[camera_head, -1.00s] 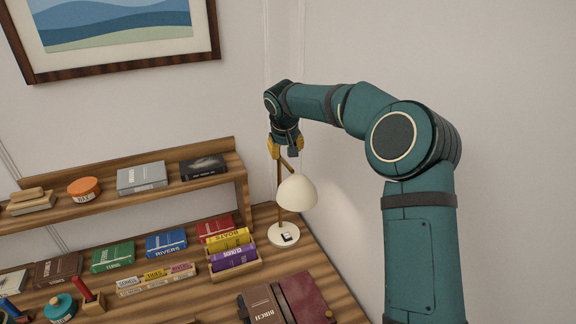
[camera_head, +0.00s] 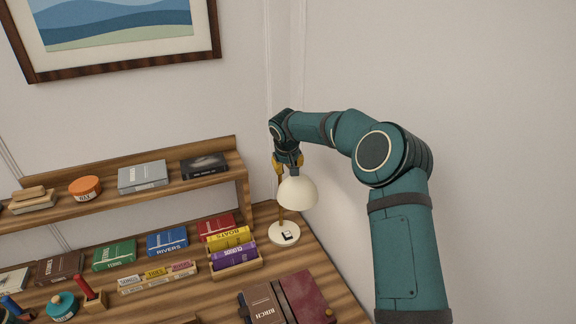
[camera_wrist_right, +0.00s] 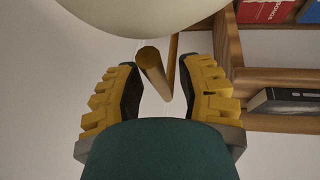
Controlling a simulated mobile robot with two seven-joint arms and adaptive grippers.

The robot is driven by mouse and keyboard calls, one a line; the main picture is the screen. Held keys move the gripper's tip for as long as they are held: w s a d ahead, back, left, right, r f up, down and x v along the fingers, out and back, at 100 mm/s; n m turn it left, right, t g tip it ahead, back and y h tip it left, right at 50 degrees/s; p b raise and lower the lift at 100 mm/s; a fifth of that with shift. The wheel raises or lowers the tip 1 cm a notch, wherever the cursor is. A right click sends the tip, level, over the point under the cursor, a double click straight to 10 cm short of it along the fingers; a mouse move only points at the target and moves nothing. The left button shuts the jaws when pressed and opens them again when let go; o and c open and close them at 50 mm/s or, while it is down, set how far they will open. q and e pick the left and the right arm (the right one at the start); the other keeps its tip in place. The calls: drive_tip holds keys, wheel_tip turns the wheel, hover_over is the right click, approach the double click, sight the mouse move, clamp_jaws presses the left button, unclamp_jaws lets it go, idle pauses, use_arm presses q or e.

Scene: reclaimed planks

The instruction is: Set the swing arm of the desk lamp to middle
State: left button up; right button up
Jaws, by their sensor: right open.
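The desk lamp has a cream shade (camera_head: 298,193), a thin brass-brown post and a round white base (camera_head: 284,233). It stands on the desk's right part near the wall. My right gripper (camera_head: 287,160) is at the top of the lamp, just above the shade, and covers most of the swing arm in the head view. In the right wrist view my open yellow-padded fingers (camera_wrist_right: 161,88) stand on either side of the brass swing arm (camera_wrist_right: 152,72), with gaps on both sides. The shade (camera_wrist_right: 145,14) fills the top there.
A wooden shelf (camera_head: 110,194) with boxes stands left of the lamp; its end shows in the wrist view. A small crate of yellow and purple books (camera_head: 236,267) sits beside the base. Dark red books (camera_head: 306,297) lie in front. The wall is close behind.

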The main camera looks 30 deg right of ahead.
clamp_jaws()
use_arm(q)
drive_tip(key=shift+f, duration=0.1)
use_arm(e)
drive_tip(key=shift+a, duration=0.1)
use_arm(q)
drive_tip(key=shift+w+a+r+p, duration=0.4)
drive_tip(key=shift+a+r+p, duration=0.15)
drive_tip(key=shift+r, duration=0.2)
use_arm(e)
drive_tip(key=w+a+m+g+h, duration=0.2)
drive_tip(key=w+a+m, duration=0.1)
drive_tip(key=a+m, duration=0.2)
drive_tip(key=shift+a+m+g, duration=0.25)
drive_tip(key=shift+m+g, duration=0.05)
drive_tip(key=shift+m, duration=1.1)
drive_tip(key=shift+f, duration=0.1)
